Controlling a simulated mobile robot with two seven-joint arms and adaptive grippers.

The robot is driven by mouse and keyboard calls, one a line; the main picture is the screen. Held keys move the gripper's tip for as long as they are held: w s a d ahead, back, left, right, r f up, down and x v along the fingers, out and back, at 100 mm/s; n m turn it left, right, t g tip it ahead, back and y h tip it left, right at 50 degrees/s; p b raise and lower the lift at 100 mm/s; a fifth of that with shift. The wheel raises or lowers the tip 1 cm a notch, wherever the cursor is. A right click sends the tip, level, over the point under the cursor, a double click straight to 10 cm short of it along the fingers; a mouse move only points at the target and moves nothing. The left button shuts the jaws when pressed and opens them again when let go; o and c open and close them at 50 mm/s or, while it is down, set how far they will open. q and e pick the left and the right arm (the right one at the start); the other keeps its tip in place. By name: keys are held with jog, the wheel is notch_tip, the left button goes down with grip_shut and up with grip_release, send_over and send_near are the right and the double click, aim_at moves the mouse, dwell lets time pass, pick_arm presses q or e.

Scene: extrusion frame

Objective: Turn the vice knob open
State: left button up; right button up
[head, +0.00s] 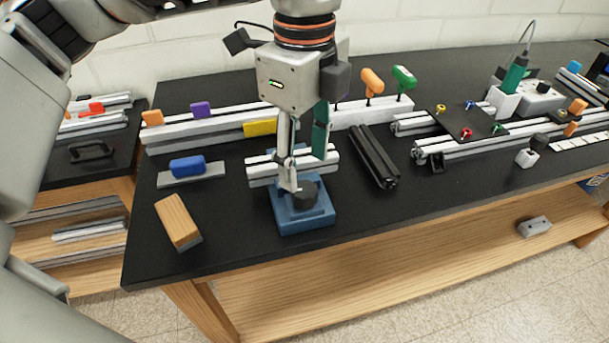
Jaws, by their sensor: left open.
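The vice is a blue block (290,221) near the front edge of the black bench, with pale metal extrusion (262,172) lying across just behind it. Its round black knob (305,197) is on top at the front. My left gripper (292,183) points straight down over the vice, and its visible fingertip is right beside the knob's left side. It is open. The far finger is partly hidden, and I cannot tell whether the fingertip touches the knob. My right gripper is not in view.
A wooden-backed brush or block (178,222) and a blue-handled block (187,166) lie left of the vice. A black extrusion (374,157) lies to its right. Behind stand orange (372,80) and green (404,77) handled tools. The bench front right of the vice is clear.

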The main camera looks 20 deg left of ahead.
aim_at(304, 189)
pick_arm(q)
notch_tip(304, 189, up, 6)
jog(key=shift+r, duration=0.15)
dwell(0.6)
